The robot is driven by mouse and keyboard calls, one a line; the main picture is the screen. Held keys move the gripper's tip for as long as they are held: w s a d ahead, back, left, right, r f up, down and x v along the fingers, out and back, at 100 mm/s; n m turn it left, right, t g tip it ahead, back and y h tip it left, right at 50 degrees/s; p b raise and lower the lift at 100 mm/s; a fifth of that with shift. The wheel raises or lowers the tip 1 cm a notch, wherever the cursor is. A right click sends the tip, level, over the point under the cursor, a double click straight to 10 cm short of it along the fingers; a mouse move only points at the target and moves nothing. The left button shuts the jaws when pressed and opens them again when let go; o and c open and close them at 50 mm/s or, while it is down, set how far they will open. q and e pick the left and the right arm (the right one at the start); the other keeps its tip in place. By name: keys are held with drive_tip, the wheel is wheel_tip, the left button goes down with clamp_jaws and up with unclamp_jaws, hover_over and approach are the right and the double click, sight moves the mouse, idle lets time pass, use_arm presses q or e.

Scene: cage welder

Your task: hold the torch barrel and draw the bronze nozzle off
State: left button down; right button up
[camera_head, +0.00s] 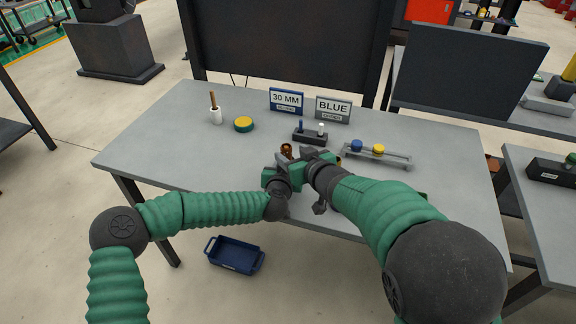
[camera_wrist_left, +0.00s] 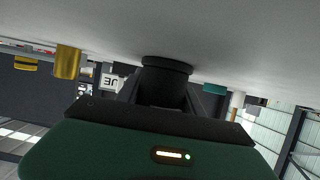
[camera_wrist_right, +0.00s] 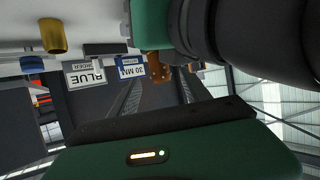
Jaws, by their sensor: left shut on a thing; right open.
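The bronze nozzle (camera_head: 287,149) shows just beyond my crowded grippers in the head view. In the right wrist view the nozzle (camera_wrist_right: 158,68) lies between or just past the fingertips of my right gripper (camera_wrist_right: 155,82), which is open; contact cannot be told. My left gripper (camera_head: 276,174) is shut on the dark torch barrel (camera_wrist_left: 165,75), which fills the space between its fingers in the left wrist view. My right gripper (camera_head: 294,160) comes in from the right, close against the left one. Most of the torch is hidden by the grippers.
A blue bin (camera_head: 234,256) is on the floor.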

sight(289, 151)
drive_tip(key=shift+x, duration=2.35)
drive_tip(key=shift+c, duration=0.2)
clamp_jaws()
drive_tip(key=c, duration=0.5)
unclamp_jaws()
drive_tip(key=shift+c, duration=0.2)
drive_tip(key=c, duration=0.6)
drive_tip(key=shift+r, duration=4.2)
clamp_jaws()
use_arm(q)
drive_tip(key=c, duration=0.6)
unclamp_jaws()
